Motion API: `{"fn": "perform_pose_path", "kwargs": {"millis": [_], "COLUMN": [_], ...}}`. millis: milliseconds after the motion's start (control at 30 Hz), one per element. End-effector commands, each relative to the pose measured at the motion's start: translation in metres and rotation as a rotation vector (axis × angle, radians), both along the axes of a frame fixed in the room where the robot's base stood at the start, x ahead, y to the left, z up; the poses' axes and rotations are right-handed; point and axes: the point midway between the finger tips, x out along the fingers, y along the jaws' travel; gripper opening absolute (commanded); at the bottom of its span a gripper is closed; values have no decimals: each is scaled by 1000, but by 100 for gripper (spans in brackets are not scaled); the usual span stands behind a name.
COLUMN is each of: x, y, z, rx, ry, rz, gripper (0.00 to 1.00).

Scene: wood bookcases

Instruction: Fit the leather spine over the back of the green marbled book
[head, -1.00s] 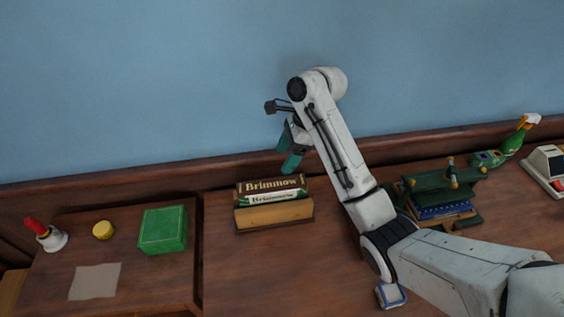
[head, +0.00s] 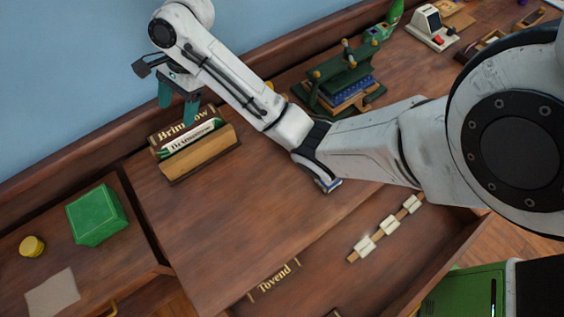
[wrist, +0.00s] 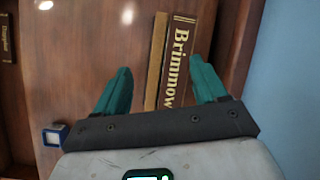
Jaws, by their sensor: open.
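A dark brown strip with gold "Brimmow" lettering (head: 170,136), which looks like the leather spine, stands at the back of a tan wooden block (head: 200,157). In front of it is a white strip edged in green (head: 188,139), also lettered; it may be the green marbled book's back, but I cannot tell. My gripper (head: 178,100) is open and empty, just above and behind these pieces. In the wrist view, the gold-lettered strip (wrist: 178,62) and the tan block (wrist: 155,62) show between my spread teal fingers (wrist: 159,72). No marbling is clear.
A green press (head: 335,75) holding a blue book stands to the right. A green box (head: 97,213) and yellow tin (head: 32,246) are at left. An open drawer (head: 335,265) in front holds a "Tovend" strip (head: 274,280) and white pieces on a stick (head: 388,226). The desktop's middle is clear.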

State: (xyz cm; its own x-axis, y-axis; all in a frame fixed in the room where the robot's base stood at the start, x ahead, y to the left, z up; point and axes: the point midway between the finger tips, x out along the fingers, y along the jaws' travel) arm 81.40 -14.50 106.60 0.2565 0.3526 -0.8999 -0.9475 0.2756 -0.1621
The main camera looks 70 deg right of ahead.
Motion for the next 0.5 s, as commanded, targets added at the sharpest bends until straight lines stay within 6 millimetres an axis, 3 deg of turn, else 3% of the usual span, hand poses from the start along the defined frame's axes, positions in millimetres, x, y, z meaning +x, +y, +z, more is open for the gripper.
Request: {"fn": "perform_pose_path", "kwargs": {"millis": [33,200,367,500], "x": [-6,-36,-79,-126], "y": [22,68,96,108], "z": [-14,-50,-85,-111], "rx": [-7,-89,-190,-294], "ry": [-35,-153,-227,-258], "rz": [83,353,610,849], "gripper": [72,72,72,72]}}
